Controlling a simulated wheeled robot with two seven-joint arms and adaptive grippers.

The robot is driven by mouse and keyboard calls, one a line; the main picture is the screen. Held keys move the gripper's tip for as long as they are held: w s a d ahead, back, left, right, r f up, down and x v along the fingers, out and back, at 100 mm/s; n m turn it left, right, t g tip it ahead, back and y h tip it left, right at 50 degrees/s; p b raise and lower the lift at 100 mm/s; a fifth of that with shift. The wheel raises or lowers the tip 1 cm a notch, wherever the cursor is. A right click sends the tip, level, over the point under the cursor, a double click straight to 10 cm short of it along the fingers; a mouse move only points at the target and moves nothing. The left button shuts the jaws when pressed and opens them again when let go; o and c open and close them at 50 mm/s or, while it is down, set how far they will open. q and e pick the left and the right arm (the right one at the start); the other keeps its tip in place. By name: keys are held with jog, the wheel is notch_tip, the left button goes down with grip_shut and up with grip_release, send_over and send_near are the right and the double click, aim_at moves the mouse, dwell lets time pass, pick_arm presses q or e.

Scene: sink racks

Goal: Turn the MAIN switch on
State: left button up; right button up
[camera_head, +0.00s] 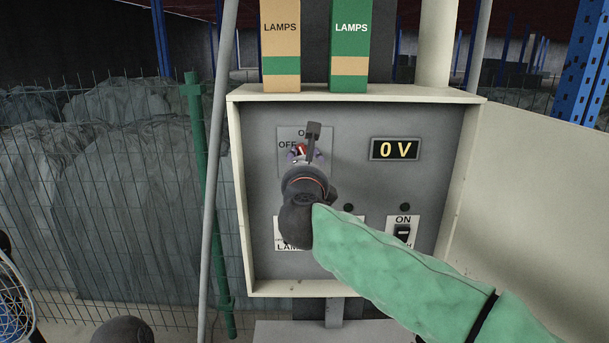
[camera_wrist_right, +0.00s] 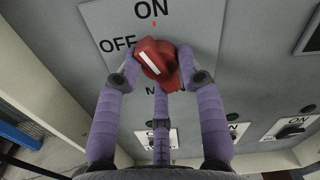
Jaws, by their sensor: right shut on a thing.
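The MAIN switch is a red rotary knob (camera_wrist_right: 158,64) with a white stripe, on a light plate marked ON at the top and OFF at the left. The stripe slants to the upper left, toward the OFF side, not up at ON. My right gripper (camera_wrist_right: 155,72) has its purple fingers closed around the knob. In the head view the right gripper (camera_head: 306,156) covers most of the plate, and only a bit of red shows. The display (camera_head: 395,149) reads 0 V.
The grey panel sits in a cream box (camera_head: 355,97) with raised edges. A black lower switch (camera_head: 402,232) marked ON is at the right; another lower label is partly hidden by my arm. Two LAMPS boxes, tan (camera_head: 281,45) and green (camera_head: 350,45), stand above. A wire fence (camera_head: 100,200) is at left.

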jog(key=m+b, duration=0.3)
jog(key=m, duration=0.1)
jog(key=shift+m+b, duration=0.35)
jog(key=shift+m, duration=0.05)
dwell(0.4)
jog(key=o, duration=1.1)
jog(key=shift+d, duration=0.15)
jog(key=s, duration=1.2)
